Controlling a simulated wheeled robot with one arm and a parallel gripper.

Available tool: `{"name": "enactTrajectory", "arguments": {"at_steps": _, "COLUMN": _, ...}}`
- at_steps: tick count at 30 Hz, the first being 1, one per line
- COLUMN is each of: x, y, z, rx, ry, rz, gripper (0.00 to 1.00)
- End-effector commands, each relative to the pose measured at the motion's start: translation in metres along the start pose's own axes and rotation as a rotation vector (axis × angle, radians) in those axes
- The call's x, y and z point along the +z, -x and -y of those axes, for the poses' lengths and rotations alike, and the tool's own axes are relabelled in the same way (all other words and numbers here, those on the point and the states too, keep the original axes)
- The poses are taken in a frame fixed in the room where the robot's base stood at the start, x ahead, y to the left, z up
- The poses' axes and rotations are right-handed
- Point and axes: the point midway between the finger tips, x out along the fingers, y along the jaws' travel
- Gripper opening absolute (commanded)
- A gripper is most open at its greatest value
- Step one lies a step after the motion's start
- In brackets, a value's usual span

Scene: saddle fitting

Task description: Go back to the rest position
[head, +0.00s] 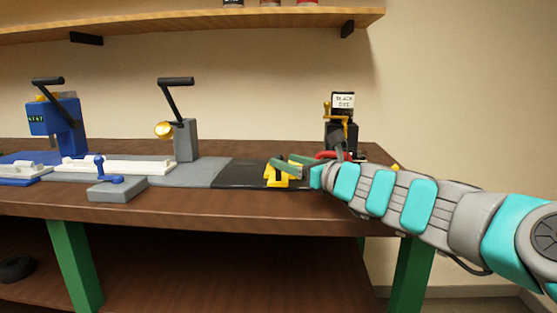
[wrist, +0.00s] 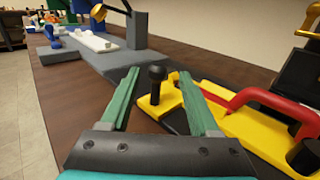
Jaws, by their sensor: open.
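My gripper (head: 284,161) is at the right part of the workbench, low over a black mat, with my arm coming in from the right. In the wrist view its two green fingers (wrist: 158,74) are apart, with nothing held between them. A yellow piece with a black knob (wrist: 157,74) stands just beyond the fingers, in line with the gap. I cannot tell whether a finger touches it. In the head view the yellow piece (head: 271,180) is partly hidden by the fingers. A red handle (wrist: 255,95) on a yellow-and-black base lies right of the fingers.
A black machine with a "BLACK DYE" sign (head: 343,102) stands behind my gripper. A grey lever press (head: 185,140), a blue press (head: 68,125) and a grey block with a blue knob (head: 117,190) are to the left. A shelf (head: 200,22) hangs above; the space between is open.

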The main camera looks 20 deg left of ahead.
Motion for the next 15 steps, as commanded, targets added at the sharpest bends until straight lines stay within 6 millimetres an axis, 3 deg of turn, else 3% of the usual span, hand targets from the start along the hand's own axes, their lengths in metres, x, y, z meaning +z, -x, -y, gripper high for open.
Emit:
{"name": "enactTrajectory", "arguments": {"at_steps": 6, "x": 0.000, "y": 0.016, "z": 0.000, "rx": -0.001, "ry": 0.000, "rz": 0.000, "gripper": 0.62}}
{"name": "enactTrajectory", "arguments": {"at_steps": 15, "x": 0.000, "y": 0.017, "z": -0.001, "rx": 0.001, "ry": 0.003, "rz": -0.001, "gripper": 0.62}}
